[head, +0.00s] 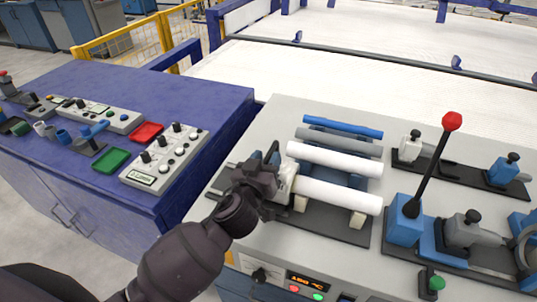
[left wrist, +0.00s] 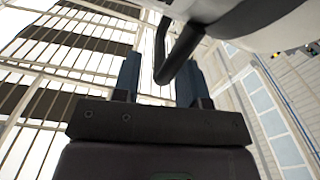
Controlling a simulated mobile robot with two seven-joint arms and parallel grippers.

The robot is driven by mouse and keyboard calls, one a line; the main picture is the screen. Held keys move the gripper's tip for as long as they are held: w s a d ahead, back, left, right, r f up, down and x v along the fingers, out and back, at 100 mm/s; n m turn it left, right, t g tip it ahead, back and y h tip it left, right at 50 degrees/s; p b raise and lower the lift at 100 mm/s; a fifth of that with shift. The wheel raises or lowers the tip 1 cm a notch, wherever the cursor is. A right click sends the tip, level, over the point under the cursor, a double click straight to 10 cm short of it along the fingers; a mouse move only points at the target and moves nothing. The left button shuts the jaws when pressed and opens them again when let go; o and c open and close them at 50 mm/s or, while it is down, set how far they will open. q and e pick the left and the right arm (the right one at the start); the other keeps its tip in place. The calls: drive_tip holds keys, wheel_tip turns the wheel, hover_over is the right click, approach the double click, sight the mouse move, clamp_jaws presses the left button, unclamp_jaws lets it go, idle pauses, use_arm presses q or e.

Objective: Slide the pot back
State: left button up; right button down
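My left gripper (head: 277,178) is over the left part of the bench machine, at the left ends of the white pipes. In the left wrist view, its two fingers (left wrist: 158,80) stand apart. A dark bent handle (left wrist: 177,50) reaches down between them, close to the right finger, with a gap on the left. It joins a pale rounded body (left wrist: 250,18), which may be the pot. In the head view, a small pale piece (head: 287,177) shows beside the gripper, mostly hidden by it. I cannot tell whether the handle is touched. My right gripper is not in view.
Two white pipes (head: 335,160), a grey pipe (head: 340,141) and a blue pipe (head: 343,126) lie side by side on the machine. A red-knobbed lever (head: 433,165) stands at the right. A blue bench (head: 200,92) with control boxes and red and green trays is at the left.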

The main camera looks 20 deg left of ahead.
use_arm(q)
drive_tip(key=shift+w, duration=0.85)
clamp_jaws()
